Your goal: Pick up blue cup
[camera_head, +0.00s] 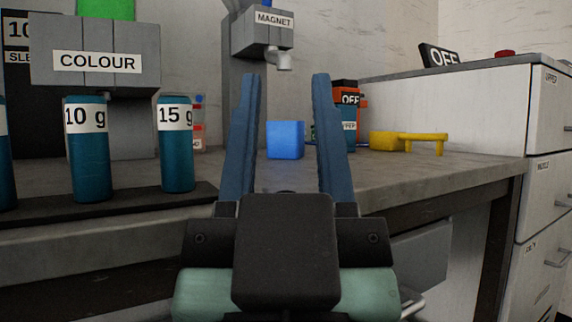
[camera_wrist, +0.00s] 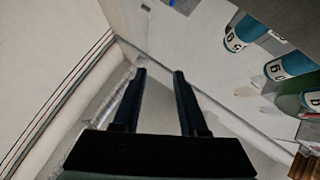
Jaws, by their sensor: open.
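A bright blue cup (camera_head: 285,140), shaped like a small block, stands on the grey table beneath the spout of the magnet dispenser. In the head view it shows between the two fingers of my gripper (camera_head: 281,80), but farther back. My gripper is open and empty, its fingers pointing up in the picture. In the wrist view my gripper (camera_wrist: 159,72) is also open, with nothing between the fingers. I cannot make out the blue cup for certain in the wrist view.
A magnet dispenser (camera_head: 264,42) stands behind the cup. Teal cylinders labelled 10 g (camera_head: 88,165) and 15 g (camera_head: 176,160) stand at left below the colour dispenser (camera_head: 97,45). A yellow part (camera_head: 385,141) lies at right. White drawers (camera_head: 545,150) adjoin the table.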

